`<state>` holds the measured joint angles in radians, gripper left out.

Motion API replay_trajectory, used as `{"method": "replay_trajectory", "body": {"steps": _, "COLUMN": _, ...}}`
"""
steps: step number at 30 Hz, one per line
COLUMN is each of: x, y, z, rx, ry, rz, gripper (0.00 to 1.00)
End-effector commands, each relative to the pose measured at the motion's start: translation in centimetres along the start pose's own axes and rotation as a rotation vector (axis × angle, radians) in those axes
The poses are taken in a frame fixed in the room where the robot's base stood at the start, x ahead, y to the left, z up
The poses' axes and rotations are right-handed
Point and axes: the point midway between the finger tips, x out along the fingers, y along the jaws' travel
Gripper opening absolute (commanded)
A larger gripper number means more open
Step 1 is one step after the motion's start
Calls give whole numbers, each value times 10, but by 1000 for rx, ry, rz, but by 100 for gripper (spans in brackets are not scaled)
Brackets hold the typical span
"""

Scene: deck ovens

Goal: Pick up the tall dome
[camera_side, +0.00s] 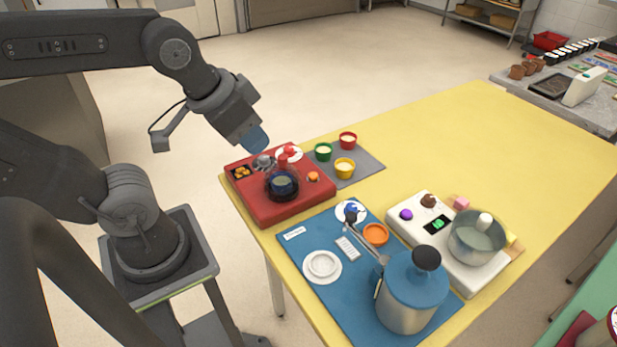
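A tall, rounded steel and blue vessel with a dark knob on top (408,298) stands upright at the near end of the blue mat (318,283). It is the tallest dome-like thing in view. A smaller, dark, see-through round piece (282,187) sits on the red tray (262,211) at the left; I cannot tell if it is a dome. My gripper (256,140) hangs above the far left edge of the red tray, well away from the tall vessel. Its blue tip shows, but not whether the fingers are apart. I see nothing held in it.
A steel pot (474,240) stands on a white scale-like block (428,232) right of the tall vessel. A white plate (321,266), an orange bowl (375,233) and utensils lie on the blue mat. Colored cups stand on a grey mat (367,170). The far right yellow table (500,135) is clear.

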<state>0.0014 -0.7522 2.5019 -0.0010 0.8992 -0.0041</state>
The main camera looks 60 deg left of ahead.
Motion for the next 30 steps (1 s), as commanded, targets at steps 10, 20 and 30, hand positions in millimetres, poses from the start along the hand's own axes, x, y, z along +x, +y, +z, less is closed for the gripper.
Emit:
{"method": "replay_trajectory", "body": {"steps": 10, "x": 0, "y": 0, "z": 0, "rx": 3, "ry": -1, "rz": -1, "gripper": 56}}
{"method": "replay_trajectory", "body": {"steps": 20, "x": 0, "y": 0, "z": 0, "rx": 3, "ry": -1, "rz": -1, "gripper": 82}}
{"method": "replay_trajectory", "body": {"steps": 30, "x": 17, "y": 1, "z": 9, "rx": 118, "ry": -125, "rz": -33, "gripper": 82}}
